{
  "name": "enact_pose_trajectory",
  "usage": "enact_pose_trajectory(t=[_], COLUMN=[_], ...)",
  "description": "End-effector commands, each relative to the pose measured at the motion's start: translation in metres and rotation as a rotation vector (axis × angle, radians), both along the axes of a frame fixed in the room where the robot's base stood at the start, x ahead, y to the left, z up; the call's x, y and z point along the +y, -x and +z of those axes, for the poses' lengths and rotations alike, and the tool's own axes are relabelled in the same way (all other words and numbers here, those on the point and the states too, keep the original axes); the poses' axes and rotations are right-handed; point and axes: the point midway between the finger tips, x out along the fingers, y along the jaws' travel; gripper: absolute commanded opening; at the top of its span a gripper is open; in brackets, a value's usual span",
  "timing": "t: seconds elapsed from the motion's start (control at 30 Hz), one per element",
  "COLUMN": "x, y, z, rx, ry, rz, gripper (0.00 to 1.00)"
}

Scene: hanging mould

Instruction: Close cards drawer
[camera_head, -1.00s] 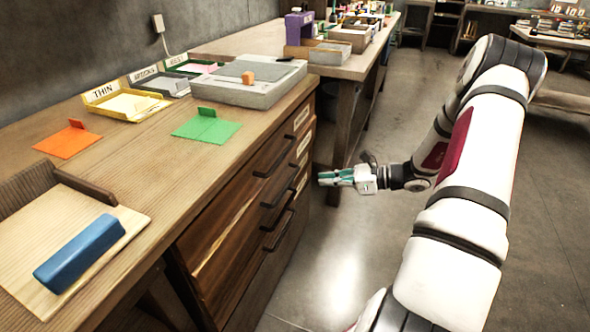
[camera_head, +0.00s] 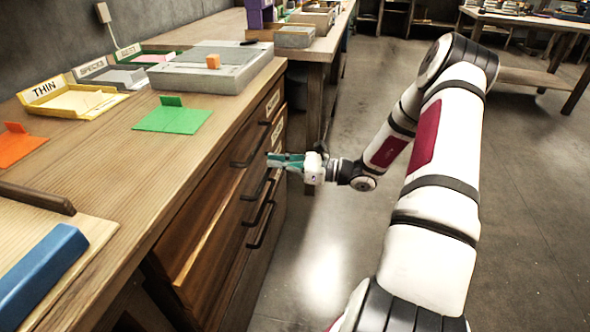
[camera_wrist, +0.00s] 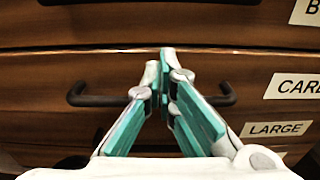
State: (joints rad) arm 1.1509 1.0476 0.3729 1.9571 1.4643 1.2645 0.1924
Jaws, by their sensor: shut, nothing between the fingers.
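The cards drawer (camera_wrist: 60,72) fills the middle of the wrist view, with a partly cut-off "CARD" label (camera_wrist: 294,86) on its right and a dark bar handle (camera_wrist: 88,100). A thin pale line runs along its top edge; it looks slightly proud of the drawer above, but how far is hard to tell. In the head view it is the second front (camera_head: 218,235) of the wooden cabinet. My gripper (camera_wrist: 166,60) is shut and empty, its teal fingers pointing at this front above the handle. In the head view my gripper (camera_head: 270,160) is beside the handles; contact cannot be told.
A drawer labelled "LARGE" (camera_wrist: 276,129) lies below, and another drawer (camera_wrist: 140,22) above. On the cabinet top are a green card holder (camera_head: 172,118), a grey box (camera_head: 215,75) and a yellow tray (camera_head: 70,98). Open floor (camera_head: 330,240) lies right of the cabinet.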

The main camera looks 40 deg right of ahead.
Motion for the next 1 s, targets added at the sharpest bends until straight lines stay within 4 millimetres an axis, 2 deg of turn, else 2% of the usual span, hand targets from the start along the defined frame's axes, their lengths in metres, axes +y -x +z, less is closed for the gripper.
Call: enact_pose_trajectory(t=[0.23, 0.73, 1.0], x=[0.019, 0.024, 0.041], y=[-0.024, -0.030, -0.052], z=[-0.002, 0.000, 0.001], rx=[0.001, 0.001, 0.000], ry=[0.001, 0.001, 0.000], rz=[0.001, 0.000, 0.002], gripper=[0.00, 0.00, 0.00])
